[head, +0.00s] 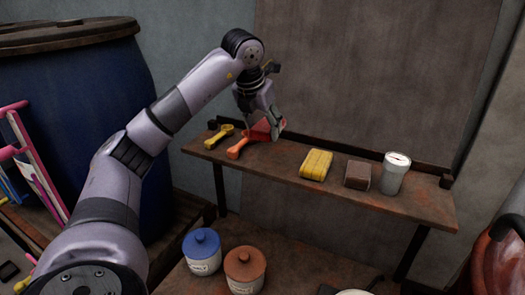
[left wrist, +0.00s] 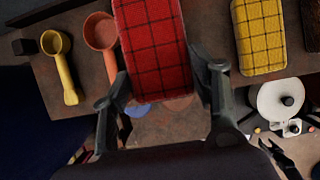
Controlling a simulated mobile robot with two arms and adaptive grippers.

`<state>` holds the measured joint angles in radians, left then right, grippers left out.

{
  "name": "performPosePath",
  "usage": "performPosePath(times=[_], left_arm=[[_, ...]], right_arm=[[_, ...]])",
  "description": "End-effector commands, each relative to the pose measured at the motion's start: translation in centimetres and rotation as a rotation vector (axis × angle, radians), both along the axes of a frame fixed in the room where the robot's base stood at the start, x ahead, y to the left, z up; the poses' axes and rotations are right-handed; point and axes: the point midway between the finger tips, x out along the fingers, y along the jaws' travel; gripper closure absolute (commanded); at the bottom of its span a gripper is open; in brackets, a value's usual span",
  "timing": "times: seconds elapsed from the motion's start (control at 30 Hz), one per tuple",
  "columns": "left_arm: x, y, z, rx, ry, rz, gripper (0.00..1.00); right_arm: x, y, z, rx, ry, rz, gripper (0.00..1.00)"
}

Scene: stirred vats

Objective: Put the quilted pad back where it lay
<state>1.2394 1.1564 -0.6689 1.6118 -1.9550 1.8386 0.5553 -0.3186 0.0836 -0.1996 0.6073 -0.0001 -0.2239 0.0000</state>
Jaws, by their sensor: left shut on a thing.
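My left gripper (head: 268,118) is shut on a red quilted pad (head: 261,131) with a dark grid of stitching. It is above the left part of the shelf (head: 285,176), by the orange scoop. In the left wrist view the red pad (left wrist: 153,45) sits between the two fingers of the gripper (left wrist: 160,85). I cannot tell whether the pad touches the shelf. A yellow quilted pad (head: 316,164) lies on the middle of the shelf and also shows in the left wrist view (left wrist: 260,35). My right gripper is not clearly in view.
A yellow scoop (head: 220,135) and an orange scoop (head: 238,150) lie at the shelf's left. A brown block (head: 357,175) and a white canister (head: 395,173) stand at its right. Blue (head: 202,252) and orange-brown (head: 245,270) lidded jars stand below. A blue barrel (head: 95,120) is at left.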

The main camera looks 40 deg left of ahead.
Motion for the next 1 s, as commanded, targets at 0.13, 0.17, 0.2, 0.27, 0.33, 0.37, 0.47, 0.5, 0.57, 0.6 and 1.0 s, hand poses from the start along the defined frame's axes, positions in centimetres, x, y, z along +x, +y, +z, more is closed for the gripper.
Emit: performPosePath(times=[0.13, 0.17, 0.2, 0.27, 0.33, 0.37, 0.47, 0.5, 0.57, 0.6, 1.0], left_arm=[[-0.1, 0.1, -2.5, 0.002, 0.002, 0.002, 0.66], [-0.1, 0.1, -2.8, 0.001, 0.0, 0.002, 0.66], [-0.1, 0.1, -3.0, 0.001, 0.0, 0.002, 0.66], [-0.1, 0.1, -3.4, 0.001, 0.0, 0.0, 0.66], [-0.1, 0.0, -4.3, 0.002, 0.003, 0.0, 0.66], [-0.1, 0.0, -4.7, 0.001, 0.004, 0.0, 0.66], [-0.1, 0.1, -6.1, 0.001, 0.001, 0.002, 0.66], [-0.1, 0.1, -6.6, 0.001, 0.002, 0.002, 0.66], [-0.1, 0.0, -7.0, 0.001, -0.001, 0.0, 0.66], [-0.1, 0.0, -7.1, 0.0, -0.001, 0.0, 0.66], [0.0, 0.0, -7.3, 0.0, -0.001, 0.0, 0.41]], right_arm=[[3.4, 0.3, 0.4, 0.005, -0.052, 0.001, 0.46], [3.8, 0.3, 0.5, 0.007, -0.059, 0.0, 0.46], [4.1, 0.3, 0.5, 0.007, -0.064, 0.0, 0.46], [4.2, 0.3, 0.5, 0.007, -0.065, 0.0, 0.46], [3.9, 0.3, 0.6, 0.006, -0.06, 0.0, 0.46], [3.7, 0.3, 0.6, 0.006, -0.056, 0.0, 0.46], [2.9, 0.2, 0.8, 0.004, -0.043, -0.001, 0.46], [2.5, 0.2, 0.8, 0.004, -0.038, -0.001, 0.46], [2.0, 0.3, 0.8, 0.005, -0.03, -0.001, 0.46], [1.7, 0.3, 0.8, 0.005, -0.027, -0.001, 0.46], [2.0, 0.8, 0.5, 0.011, -0.03, -0.002, 0.46]])
